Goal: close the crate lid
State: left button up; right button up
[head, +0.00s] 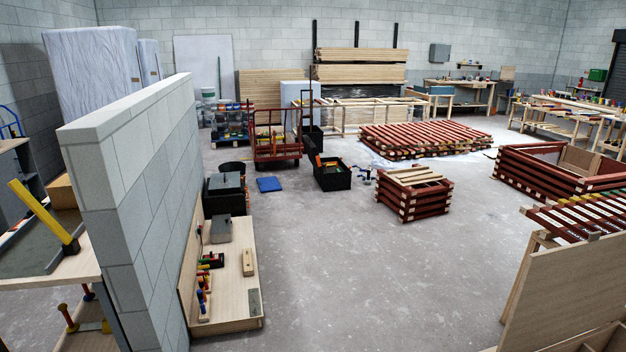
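A small slatted crate (414,202) of red battens with pale ends stands on the floor right of centre. Pale wooden slats (414,175) lie across its top; I cannot tell if they are its lid or whether it is hinged. A larger red batten crate (535,180) at the right has an open top, with a pale board leaning inside. I cannot tell which crate the task means. Neither of my grippers is in the head view.
A grey block wall (145,190) rises close at the left, beside a low wooden tray (232,315) with tools. A black toolbox (332,175), a blue mat (269,184) and a red cart (277,148) stand further back. A pale panel (565,290) blocks the near right. The middle floor is clear.

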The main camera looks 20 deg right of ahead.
aim_at(565, 292)
jog(key=i+z, duration=0.25)
jog(key=z, duration=0.15)
jog(key=i+z, duration=0.25)
jog(key=z, duration=0.2)
jog(key=i+j+z, duration=0.2)
jog(key=z, duration=0.2)
jog(key=i+j+z, duration=0.25)
jog(key=z, duration=0.2)
jog(key=i+j+z, duration=0.2)
jog(key=z, duration=0.2)
jog(key=i+j+z, duration=0.2)
jog(key=z, duration=0.2)
jog(key=i+j+z, duration=0.15)
jog(key=z, duration=0.25)
jog(key=i+j+z, duration=0.1)
jog(key=j+z, duration=0.7)
jog(key=i+l, duration=0.05)
